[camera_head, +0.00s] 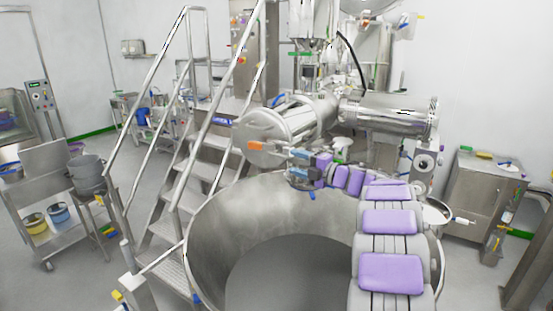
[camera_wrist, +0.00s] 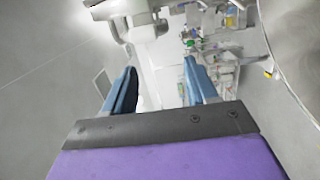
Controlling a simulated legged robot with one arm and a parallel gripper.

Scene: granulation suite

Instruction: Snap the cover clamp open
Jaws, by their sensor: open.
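A horizontal steel cylinder with a round end cover (camera_head: 258,138) stands above the big bowl. An orange piece (camera_head: 256,146) sits on the front of this cover; it may be the clamp's handle, but I cannot tell for sure. My gripper (camera_head: 290,162) is just right of and slightly below the orange piece, in front of the cylinder, with nothing seen between its blue fingers. In the wrist view my gripper (camera_wrist: 160,66) has its fingers spread apart, with white and grey equipment in the background. The clamp cannot be made out in the wrist view.
A large open steel bowl (camera_head: 215,225) lies under my arm. A railed steel staircase (camera_head: 180,215) stands to its left. A second steel cylinder (camera_head: 395,115) extends to the right. A cart with buckets (camera_head: 60,205) is at far left, a steel cabinet (camera_head: 483,195) at right.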

